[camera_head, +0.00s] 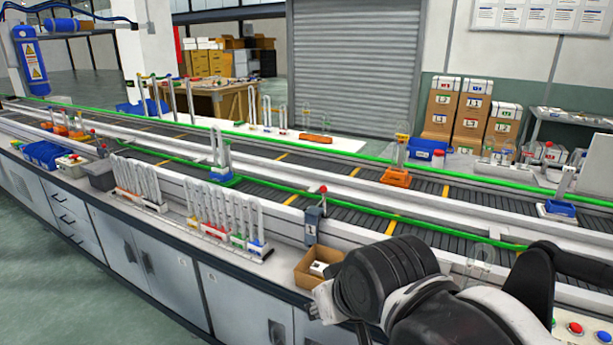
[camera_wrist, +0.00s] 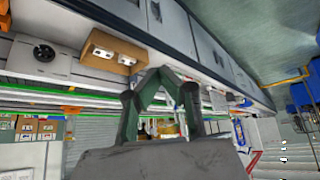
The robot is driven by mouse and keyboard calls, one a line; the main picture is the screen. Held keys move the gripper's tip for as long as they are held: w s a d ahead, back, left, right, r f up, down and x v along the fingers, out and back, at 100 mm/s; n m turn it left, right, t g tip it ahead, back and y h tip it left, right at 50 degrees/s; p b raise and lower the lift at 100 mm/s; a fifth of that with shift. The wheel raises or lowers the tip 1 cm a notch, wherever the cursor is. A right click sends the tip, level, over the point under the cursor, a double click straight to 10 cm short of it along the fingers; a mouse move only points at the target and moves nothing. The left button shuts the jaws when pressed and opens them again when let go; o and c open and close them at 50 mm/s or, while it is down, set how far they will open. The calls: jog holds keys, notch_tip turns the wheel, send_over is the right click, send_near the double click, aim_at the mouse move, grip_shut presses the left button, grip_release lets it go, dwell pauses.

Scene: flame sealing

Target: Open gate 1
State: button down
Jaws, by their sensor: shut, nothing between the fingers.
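Gate 1 is a grey post (camera_head: 314,226) marked "1", standing at the front edge of the near conveyor in the head view. A lever with a red knob (camera_head: 323,189) rises upright from its top. My gripper (camera_wrist: 160,73) shows in the wrist view with its two dark fingers closed together and empty. In the head view my arm is at the lower right, to the right of and nearer than the gate, and the fingertips are not clearly seen there. I cannot make out the gate in the wrist view.
A cardboard box (camera_head: 308,276) with white pieces sits on the counter just below the gate; it also shows in the wrist view (camera_wrist: 126,47). A rack of looped glass tubes (camera_head: 235,240) stands left of it. An orange carrier (camera_head: 397,178) is on the far conveyor.

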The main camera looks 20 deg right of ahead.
jog(key=shift+s+d, duration=0.1)
jog(key=shift+s, duration=0.05)
jog(key=w+d+r+m+g+p, duration=0.1)
jog(key=w+d+r+p, duration=0.15)
jog(key=w+r, duration=0.5)
jog(key=w+d+r+m+g+p, duration=0.2)
jog(key=w+d+r, duration=0.25)
jog(key=w, duration=0.65)
jog(key=w+d+r+m+g+p, duration=0.1)
jog(key=w+d+r+p, duration=0.15)
jog(key=w+r, duration=0.55)
jog(key=w+d+f+m+g+p, duration=0.2)
jog(key=w+d, duration=0.5)
jog(key=w, duration=0.4)
jog(key=w+d+f+m+g+p, duration=0.1)
jog(key=w+d+f+m+p, duration=0.1)
jog(key=w+d+f+p, duration=0.2)
jog(key=w+d+f, duration=0.2)
jog(key=w+d, duration=0.2)
jog(key=w, duration=0.2)
jog(key=shift+w+d+f+g, duration=0.3)
jog(key=shift+w+f+g, duration=0.1)
jog(key=shift+f, duration=0.1)
